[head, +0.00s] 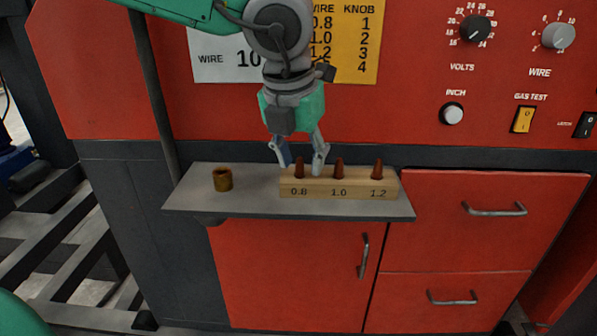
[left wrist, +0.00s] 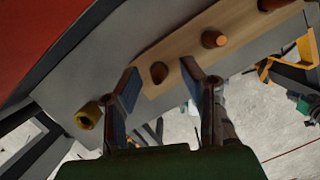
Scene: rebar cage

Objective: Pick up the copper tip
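Three copper tips stand upright in a wooden block (head: 320,191) marked 0.8, 1.0 and 1.2: the 0.8 tip (head: 299,168), the 1.0 tip (head: 339,169) and the 1.2 tip (head: 377,169). My left gripper (head: 301,163) is open and points down at the left end of the block. Its fingers appear on either side of the 0.8 tip. In the left wrist view, the 0.8 tip (left wrist: 158,73) shows between the spread fingers (left wrist: 162,80); contact cannot be told. The 1.0 tip (left wrist: 213,40) lies beyond the right finger. My right gripper is not in view.
The block stands on a grey shelf (head: 250,204) fixed to a red machine. A brass cup-like part (head: 222,179) stands left of the block, with clear shelf between. A yellow and white wire chart (head: 345,45) is partly hidden behind my arm. Knobs and drawers are at right.

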